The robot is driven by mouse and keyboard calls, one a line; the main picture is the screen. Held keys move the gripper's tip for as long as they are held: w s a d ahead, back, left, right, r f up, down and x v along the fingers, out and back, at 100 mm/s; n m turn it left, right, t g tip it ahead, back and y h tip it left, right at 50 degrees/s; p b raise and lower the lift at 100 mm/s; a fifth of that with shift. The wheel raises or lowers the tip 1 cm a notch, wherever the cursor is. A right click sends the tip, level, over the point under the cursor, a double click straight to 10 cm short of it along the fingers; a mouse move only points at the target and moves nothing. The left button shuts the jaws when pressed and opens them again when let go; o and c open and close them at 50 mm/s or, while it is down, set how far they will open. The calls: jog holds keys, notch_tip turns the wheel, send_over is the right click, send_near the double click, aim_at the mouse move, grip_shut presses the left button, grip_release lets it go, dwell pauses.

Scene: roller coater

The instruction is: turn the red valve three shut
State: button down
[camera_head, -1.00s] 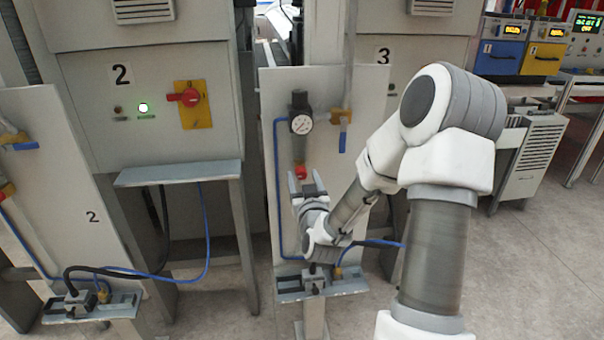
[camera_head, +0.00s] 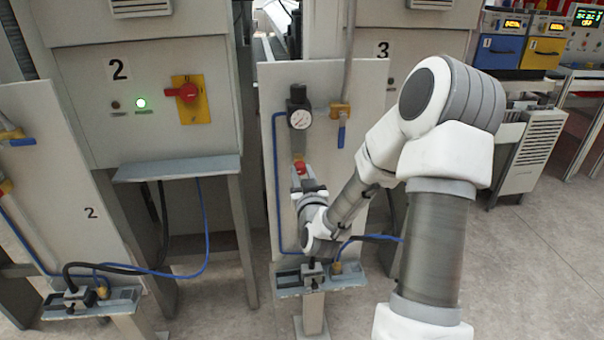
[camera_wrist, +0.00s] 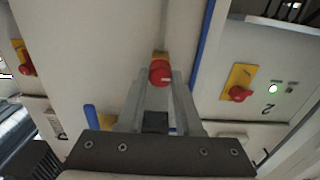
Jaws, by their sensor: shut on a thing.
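The small red valve (camera_head: 301,167) sits on the upright grey panel, below the round pressure gauge (camera_head: 300,120). In the wrist view the red valve (camera_wrist: 160,72) shows as a round red knob on a yellow-brown fitting at the far end of my fingers. My gripper (camera_head: 303,178) reaches up to the valve from below. In the wrist view its two grey fingers (camera_wrist: 158,88) stand on either side of the knob, shut on it. The inner contact faces are partly hidden. The number 3 label (camera_head: 382,50) is on the cabinet behind the panel.
A blue-handled valve (camera_head: 341,128) hangs on the panel to the right. A blue hose (camera_head: 276,190) runs down the panel's left side. A lower bracket (camera_head: 345,278) carries fittings and cables below my gripper. Cabinet 2 has a red switch on a yellow plate (camera_head: 190,100).

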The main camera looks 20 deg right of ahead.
jog(key=shift+m+b, duration=0.3)
jog(key=m+b, duration=0.2)
jog(key=m, duration=0.1)
jog(key=shift+f+b, duration=0.15)
jog(key=shift+b, duration=0.15)
jog(key=m+b, duration=0.2)
jog(key=m, duration=0.3)
jog(key=shift+b, duration=0.35)
jog(key=m+b, duration=0.2)
jog(key=m, duration=0.2)
jog(key=shift+d+m, duration=0.1)
jog(key=shift+m, duration=0.2)
jog(key=m+b, duration=0.1)
jog(key=m, duration=0.3)
jog(key=shift+m, duration=0.3)
jog(key=c, duration=0.6)
grip_release()
